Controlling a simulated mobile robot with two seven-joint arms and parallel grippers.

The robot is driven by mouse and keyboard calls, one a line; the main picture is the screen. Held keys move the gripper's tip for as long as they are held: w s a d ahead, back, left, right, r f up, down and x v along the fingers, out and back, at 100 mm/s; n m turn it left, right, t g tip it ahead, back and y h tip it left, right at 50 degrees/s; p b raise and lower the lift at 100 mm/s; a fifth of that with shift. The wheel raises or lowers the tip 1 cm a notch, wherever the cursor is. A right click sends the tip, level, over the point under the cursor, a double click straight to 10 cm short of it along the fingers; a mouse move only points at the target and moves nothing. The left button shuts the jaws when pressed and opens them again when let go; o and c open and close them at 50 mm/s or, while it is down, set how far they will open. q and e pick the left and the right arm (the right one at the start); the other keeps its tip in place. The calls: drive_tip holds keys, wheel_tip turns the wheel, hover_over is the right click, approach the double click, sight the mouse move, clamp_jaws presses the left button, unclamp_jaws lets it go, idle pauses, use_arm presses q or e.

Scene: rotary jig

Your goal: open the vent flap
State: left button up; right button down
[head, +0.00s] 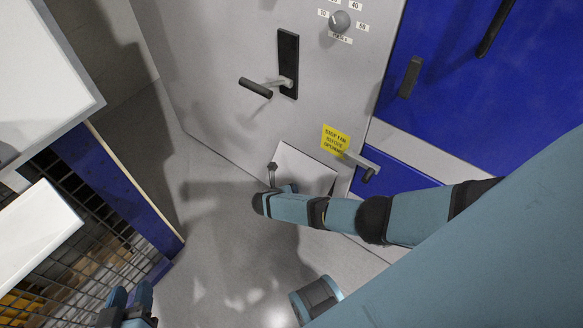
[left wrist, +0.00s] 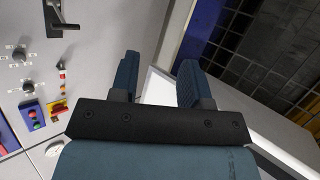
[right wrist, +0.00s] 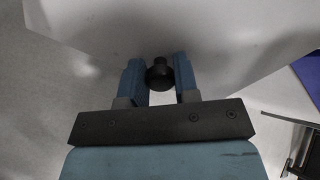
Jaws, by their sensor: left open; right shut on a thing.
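The vent flap (head: 305,168) is a pale panel low on the grey cabinet front in the head view. It appears to stand out from the front, with a dark gap at its right side. My right gripper (head: 280,187) is at its lower left edge. In the right wrist view my right gripper (right wrist: 160,78) is shut on a black knob (right wrist: 158,72) in front of the pale flap (right wrist: 150,28). My left gripper (head: 130,294) is open and empty at the bottom left of the head view, away from the flap. It also shows open in the left wrist view (left wrist: 158,78).
A yellow warning sign (head: 335,140) and a lever handle (head: 362,165) are beside the flap. A door handle (head: 258,87) and a dial (head: 340,21) are above. A wire-mesh cage (head: 85,250) stands at left. Open grey floor (head: 215,240) lies between. The left wrist view shows several controls (left wrist: 34,115).

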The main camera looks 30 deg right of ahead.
drive_tip(key=shift+s+a+r+p, duration=0.15)
drive_tip(key=shift+a+r+p, duration=0.05)
drive_tip(key=shift+r+p, duration=0.35)
drive_tip(key=shift+s+a+r+g+y+p, duration=0.15)
drive_tip(key=shift+a+r+g+y+p, duration=0.2)
drive_tip(key=shift+y+p, duration=0.4)
use_arm(q)
drive_tip(key=shift+s+a+f+g+y, duration=0.5)
drive_tip(key=shift+s+a+f+g, duration=0.1)
drive_tip(key=shift+a+f+g, duration=0.15)
drive_tip(key=shift+f, duration=0.15)
use_arm(e)
drive_tip(key=c, duration=0.9)
unclamp_jaws()
drive_tip(key=shift+o, duration=0.2)
use_arm(q)
drive_tip(key=shift+p, duration=0.3)
use_arm(e)
drive_tip(key=shift+r, duration=0.1)
